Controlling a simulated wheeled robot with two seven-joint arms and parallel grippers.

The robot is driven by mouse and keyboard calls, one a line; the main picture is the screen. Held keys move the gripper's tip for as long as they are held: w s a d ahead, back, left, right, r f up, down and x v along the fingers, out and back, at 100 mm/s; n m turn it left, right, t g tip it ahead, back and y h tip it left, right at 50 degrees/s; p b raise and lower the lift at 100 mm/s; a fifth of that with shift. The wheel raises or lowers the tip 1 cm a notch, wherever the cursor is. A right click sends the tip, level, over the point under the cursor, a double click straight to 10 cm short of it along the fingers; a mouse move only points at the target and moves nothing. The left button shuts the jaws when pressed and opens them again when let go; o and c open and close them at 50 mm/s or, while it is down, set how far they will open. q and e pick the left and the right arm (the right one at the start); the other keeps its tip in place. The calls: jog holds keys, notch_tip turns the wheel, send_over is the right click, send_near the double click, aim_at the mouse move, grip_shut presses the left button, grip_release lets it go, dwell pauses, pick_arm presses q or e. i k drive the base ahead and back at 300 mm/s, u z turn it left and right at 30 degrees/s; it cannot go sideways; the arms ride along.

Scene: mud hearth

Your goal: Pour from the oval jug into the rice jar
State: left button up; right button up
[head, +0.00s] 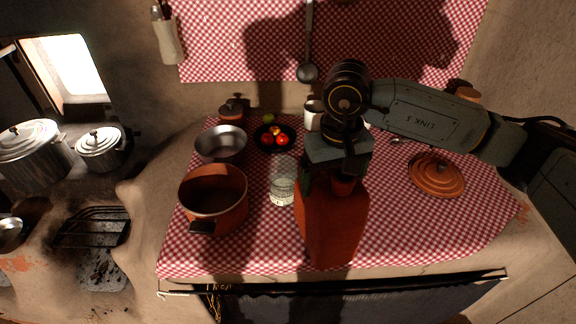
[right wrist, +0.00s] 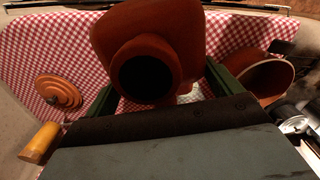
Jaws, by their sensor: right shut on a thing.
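The oval jug (head: 332,225) is terracotta red and stands nearly upright near the front edge of the cloth in the head view. My right gripper (head: 335,180) is shut on its neck from above. In the right wrist view the jug's dark round mouth (right wrist: 146,75) faces the camera, between the green fingers. I cannot tell whether its base touches the cloth. The rice jar (head: 283,187) is clear glass with pale contents low inside. It stands just left of the jug, apart from the gripper. My left gripper is not in view.
An orange pot (head: 214,200) stands left of the jar, with a metal bowl (head: 221,145) behind it. A dark plate of fruit (head: 275,139) is behind the jar. An orange lid (head: 437,174) lies at the right. The checked cloth (head: 420,235) is clear at front right.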

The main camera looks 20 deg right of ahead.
aim_at(283, 171)
jog(key=z, duration=1.4)
jog(key=k, duration=0.7)
jog(key=u, duration=1.4)
